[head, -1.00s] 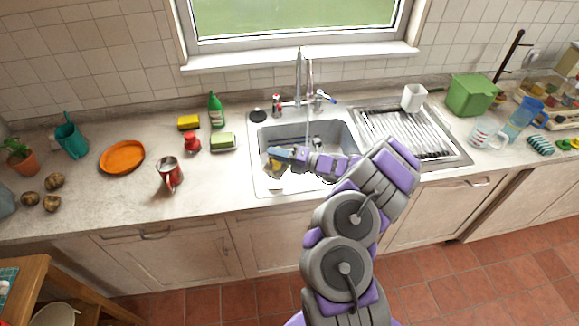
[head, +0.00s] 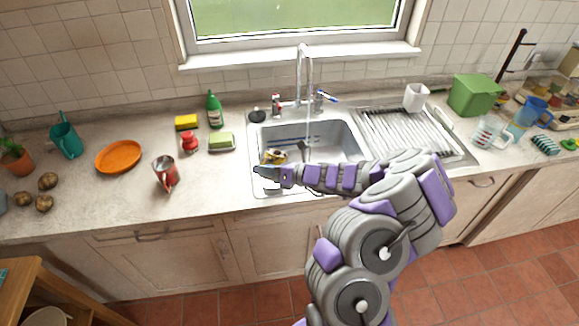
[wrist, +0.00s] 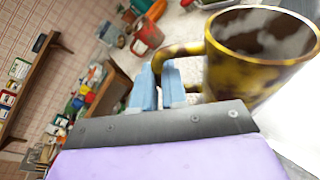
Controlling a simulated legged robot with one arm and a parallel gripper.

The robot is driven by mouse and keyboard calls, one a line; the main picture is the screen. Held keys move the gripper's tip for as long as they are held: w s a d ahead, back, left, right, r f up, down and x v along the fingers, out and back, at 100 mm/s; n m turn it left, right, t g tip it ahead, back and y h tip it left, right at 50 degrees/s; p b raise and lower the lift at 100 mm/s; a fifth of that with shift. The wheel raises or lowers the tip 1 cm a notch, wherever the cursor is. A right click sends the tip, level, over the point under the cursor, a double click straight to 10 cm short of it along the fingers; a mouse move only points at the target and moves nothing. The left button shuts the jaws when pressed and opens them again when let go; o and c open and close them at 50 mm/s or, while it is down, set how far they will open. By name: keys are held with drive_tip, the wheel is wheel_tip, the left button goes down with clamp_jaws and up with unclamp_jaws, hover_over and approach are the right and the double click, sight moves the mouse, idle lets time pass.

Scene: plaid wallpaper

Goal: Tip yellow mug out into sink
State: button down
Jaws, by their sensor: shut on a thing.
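The yellow mug (wrist: 252,75) has brown blotches and shows large at the right of the wrist view. In the head view the mug (head: 274,157) is small, just beyond my gripper (head: 262,172), over the left part of the sink (head: 335,130). My gripper partly covers it, and its exact tilt is hard to tell.
The tap (head: 300,75) rises behind the basin. A drying rack (head: 405,132) lies to the right.

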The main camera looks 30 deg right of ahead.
drive_tip(key=shift+s+a+f+n+h+b, duration=0.15)
drive_tip(key=shift+s+a+f+n+b, duration=0.1)
drive_tip(key=shift+a+f+n+b, duration=0.25)
drive_tip(key=shift+s+a+f+n+h+b, duration=0.15)
drive_tip(key=shift+s+a+n+b, duration=0.15)
drive_tip(key=shift+b, duration=0.35)
drive_tip(key=a+f+n+b, duration=0.1)
drive_tip(key=b, duration=0.2)
drive_tip(key=shift+s+f, duration=0.1)
drive_tip(key=shift+s, duration=0.1)
drive_tip(key=shift+s+a+f+n+h+b, duration=0.15)
drive_tip(key=shift+a+n+h+b, duration=0.2)
drive_tip(key=shift+b, duration=0.7)
drive_tip(key=shift+s+a+n, duration=0.2)
drive_tip(key=shift+n, duration=0.25)
drive_tip(key=shift+s+a+f+n+h+b, duration=0.2)
drive_tip(key=shift+a+f+n+h, duration=0.1)
drive_tip(key=shift+f+n, duration=0.25)
drive_tip(key=shift+s+a+f+n+h+b, duration=0.15)
drive_tip(key=shift+s+f+n+h, duration=0.15)
drive_tip(key=shift+f, duration=0.3)
